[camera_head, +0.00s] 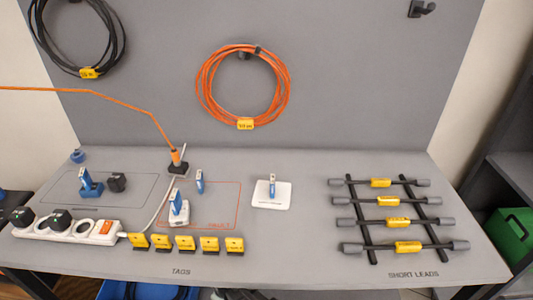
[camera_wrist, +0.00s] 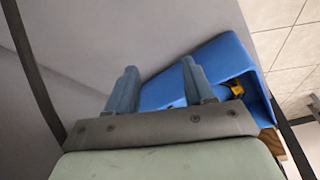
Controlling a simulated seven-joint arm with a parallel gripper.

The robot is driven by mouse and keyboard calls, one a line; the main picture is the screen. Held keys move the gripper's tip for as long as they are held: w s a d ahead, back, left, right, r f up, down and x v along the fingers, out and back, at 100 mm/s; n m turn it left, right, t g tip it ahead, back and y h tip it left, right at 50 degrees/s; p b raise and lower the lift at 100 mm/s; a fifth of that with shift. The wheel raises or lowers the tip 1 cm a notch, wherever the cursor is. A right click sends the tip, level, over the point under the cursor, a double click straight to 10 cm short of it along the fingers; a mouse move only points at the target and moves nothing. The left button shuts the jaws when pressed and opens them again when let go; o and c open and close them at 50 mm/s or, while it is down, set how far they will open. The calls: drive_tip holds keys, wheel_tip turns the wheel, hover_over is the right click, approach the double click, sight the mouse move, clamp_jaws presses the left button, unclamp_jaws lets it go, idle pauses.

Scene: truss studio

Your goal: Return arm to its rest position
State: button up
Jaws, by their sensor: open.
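My gripper (camera_wrist: 158,66) shows in the wrist view with its two blue-grey fingers apart and nothing between them. Behind the fingers is a blue bin (camera_wrist: 226,58), seen at a tilt, with something yellow and dark inside. I cannot tell whether the right finger touches the bin or only overlaps it in the picture. In the head view no gripper shows above the table (camera_head: 300,240).
The table carries a white power strip (camera_head: 62,229), several yellow tags (camera_head: 185,243), a white pad (camera_head: 272,194) and a rack of short leads (camera_head: 387,202). An orange coil (camera_head: 243,88) hangs on the back panel. A blue bin (camera_head: 150,291) stands below the front edge.

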drive_tip(key=s+d+f+m+g+h, duration=0.1)
drive_tip(key=s+d+m+g, duration=0.2)
drive_tip(key=d, duration=0.8)
drive_tip(key=s+d+f+m+h, duration=0.15)
drive_tip(key=s+d, duration=0.25)
drive_tip(key=d, duration=0.6)
drive_tip(key=s+d+r+m+g, duration=0.1)
drive_tip(key=s+d+m+g, duration=0.4)
drive_tip(key=s+d, duration=0.9)
drive_tip(key=s+m, duration=0.2)
drive_tip(key=shift+s+d+r+g, duration=0.3)
drive_tip(key=shift+r, duration=0.1)
